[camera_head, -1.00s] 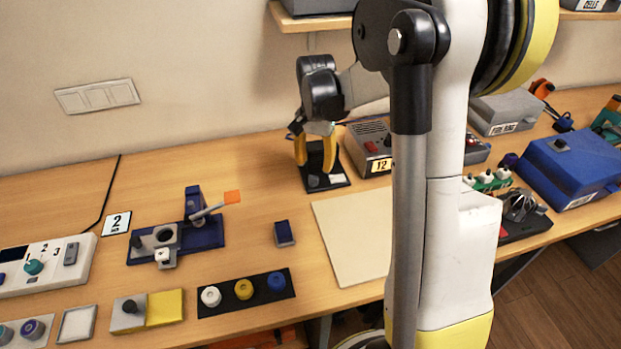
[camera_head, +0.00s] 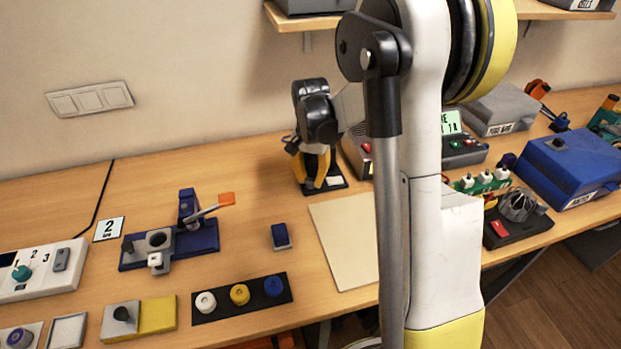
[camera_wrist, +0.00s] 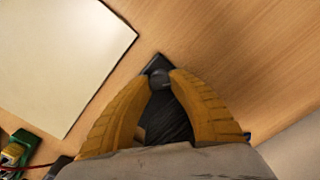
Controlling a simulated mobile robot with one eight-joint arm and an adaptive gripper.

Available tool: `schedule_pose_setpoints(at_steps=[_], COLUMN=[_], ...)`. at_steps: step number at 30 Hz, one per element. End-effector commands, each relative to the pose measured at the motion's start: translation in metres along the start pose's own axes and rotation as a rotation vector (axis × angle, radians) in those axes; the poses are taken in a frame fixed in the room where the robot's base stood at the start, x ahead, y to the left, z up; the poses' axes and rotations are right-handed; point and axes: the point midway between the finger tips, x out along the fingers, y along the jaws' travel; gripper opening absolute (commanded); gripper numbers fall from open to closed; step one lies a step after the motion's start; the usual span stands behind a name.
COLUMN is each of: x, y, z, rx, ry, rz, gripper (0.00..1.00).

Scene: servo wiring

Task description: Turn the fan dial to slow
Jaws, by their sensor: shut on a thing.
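The knob is over a black base (camera_wrist: 168,121), partly hidden by the fingers. In the head view my gripper (camera_head: 317,182) points down at this black base (camera_head: 337,184), which has a pale patch on its front. The knob is hidden there, and I see no readable fan or slow mark on it. A separate teal dial (camera_head: 22,273) sits on a white panel (camera_head: 62,281) marked 1, 2, 3 at the far left.
A pale board (camera_head: 343,240) lies in front of the black base. A small blue block (camera_head: 281,236) and a blue fixture with an orange-tipped lever (camera_head: 226,199) stand to the left. A grey box (camera_head: 355,151) is close on the right, partly behind my arm.

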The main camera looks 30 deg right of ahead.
Motion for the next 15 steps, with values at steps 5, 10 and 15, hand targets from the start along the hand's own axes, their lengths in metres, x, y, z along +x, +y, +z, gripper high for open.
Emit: schedule_pose_setpoints(at_steps=[5, 10, 15], x=[-0.0001, 0.0004, 0.0006], y=[0.0001, 0.0001, 0.0002], z=[0.0003, 0.0003, 0.0004], rx=[-0.083, -0.139, -0.138], ry=[-0.001, -0.001, -0.001], rz=[0.000, 0.000, 0.001], gripper=[0.00, 0.00, 0.00])
